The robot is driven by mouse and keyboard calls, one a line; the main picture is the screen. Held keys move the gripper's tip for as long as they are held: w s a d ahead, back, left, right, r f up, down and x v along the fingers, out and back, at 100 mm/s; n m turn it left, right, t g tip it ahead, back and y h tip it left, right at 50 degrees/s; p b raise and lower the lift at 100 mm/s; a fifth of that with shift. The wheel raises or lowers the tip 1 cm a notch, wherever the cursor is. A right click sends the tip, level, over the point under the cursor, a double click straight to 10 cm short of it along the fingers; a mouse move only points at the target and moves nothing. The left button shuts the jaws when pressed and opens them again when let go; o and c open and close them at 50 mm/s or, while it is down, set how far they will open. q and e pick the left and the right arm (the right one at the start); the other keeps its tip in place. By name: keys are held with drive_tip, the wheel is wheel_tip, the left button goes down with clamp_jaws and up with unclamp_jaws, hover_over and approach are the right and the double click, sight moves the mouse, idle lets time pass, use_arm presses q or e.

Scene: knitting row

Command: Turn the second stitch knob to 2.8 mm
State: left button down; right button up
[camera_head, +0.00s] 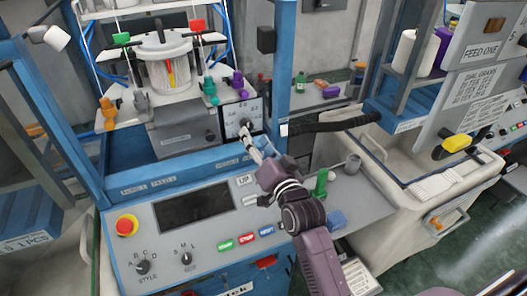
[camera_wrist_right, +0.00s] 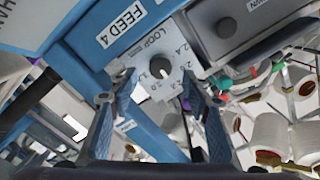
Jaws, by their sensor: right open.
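A dark round stitch knob (camera_wrist_right: 160,68) sits on a pale plate (camera_wrist_right: 150,48) marked LOOP with numbers around it, among them 2.4. In the right wrist view it lies ahead of and between the fingers, and they do not appear to touch it. In the head view the plate (camera_head: 233,112) is on the machine's right side, and the fingers partly cover its lower edge. I cannot tell which number the knob points to. My right gripper (camera_head: 250,141) is open and empty in front of it; it also shows in the right wrist view (camera_wrist_right: 156,108). My left gripper is out of view.
A blue post (camera_head: 282,60) stands just right of the plate. A grey control panel (camera_head: 215,245) with a red stop button (camera_head: 127,225) lies below. A black padded bar (camera_head: 335,124) is at the right. A FEED 4 label (camera_wrist_right: 122,25) is beside the plate.

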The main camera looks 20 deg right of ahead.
drive_tip(key=s, duration=0.6)
drive_tip(key=shift+d, duration=0.1)
